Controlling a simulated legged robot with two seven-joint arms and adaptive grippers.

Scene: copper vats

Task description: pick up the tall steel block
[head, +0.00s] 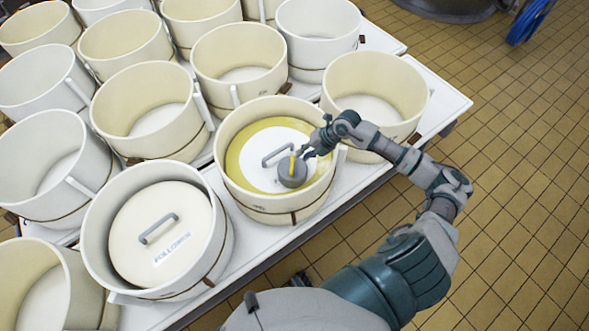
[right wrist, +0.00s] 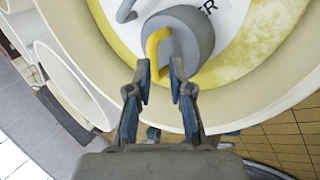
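The only block-like steel thing I see is a grey, rounded weight (head: 292,171) with a yellow handle, standing on a white and yellow lid (head: 258,178) inside a cream vat (head: 231,117). In the right wrist view the weight (right wrist: 190,35) and its curved yellow handle (right wrist: 153,50) lie just ahead of my right gripper (right wrist: 161,70). Its two fingers are apart, with the handle in or just beyond the gap; I cannot tell whether the left finger touches it. In the head view the right gripper (head: 304,152) is right over the weight. My left gripper is out of view.
The lid has a grey bar handle (head: 278,154) close to the weight. The vat wall rises around it. Several cream vats stand close by on a white table (head: 250,240), one with a lid (head: 160,232). Tiled floor (head: 510,200) to the right is clear.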

